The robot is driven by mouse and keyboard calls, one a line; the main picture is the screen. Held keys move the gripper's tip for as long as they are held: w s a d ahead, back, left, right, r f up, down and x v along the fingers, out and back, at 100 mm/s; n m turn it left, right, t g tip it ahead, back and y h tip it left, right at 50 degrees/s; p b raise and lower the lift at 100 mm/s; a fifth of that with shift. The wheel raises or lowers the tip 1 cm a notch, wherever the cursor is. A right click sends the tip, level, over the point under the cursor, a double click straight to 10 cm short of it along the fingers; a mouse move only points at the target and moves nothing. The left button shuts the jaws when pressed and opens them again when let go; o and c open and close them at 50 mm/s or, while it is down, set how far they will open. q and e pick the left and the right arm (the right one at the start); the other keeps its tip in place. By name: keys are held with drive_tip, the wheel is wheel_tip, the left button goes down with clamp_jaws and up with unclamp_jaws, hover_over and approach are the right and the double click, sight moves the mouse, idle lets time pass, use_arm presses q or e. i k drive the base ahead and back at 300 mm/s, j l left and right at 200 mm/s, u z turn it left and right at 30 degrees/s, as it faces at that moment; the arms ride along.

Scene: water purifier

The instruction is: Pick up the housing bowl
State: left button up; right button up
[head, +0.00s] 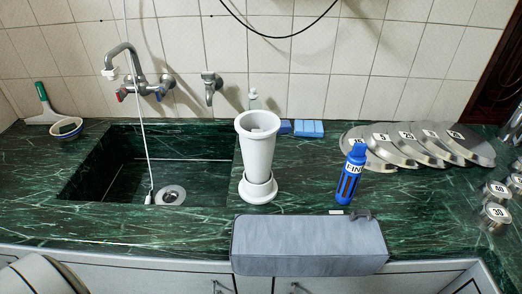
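A tall white open-topped vessel (257,160), which looks like the housing bowl, stands upright on the green marble counter to the right of the sink. A pale piece shows inside its mouth. A wider white ring or base surrounds its foot; I cannot tell whether it is a separate part. Neither of my grippers is in view.
A grey box-like case (308,248) lies at the counter's front edge. The sink (110,165) is left of the vessel, under a tap (135,75). Numbered metal lids (425,140) and canisters (495,213) occupy the right.

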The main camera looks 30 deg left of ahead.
sight(257, 149)
drive_tip(key=u, duration=1.65)
drive_tip(key=k, duration=0.5)
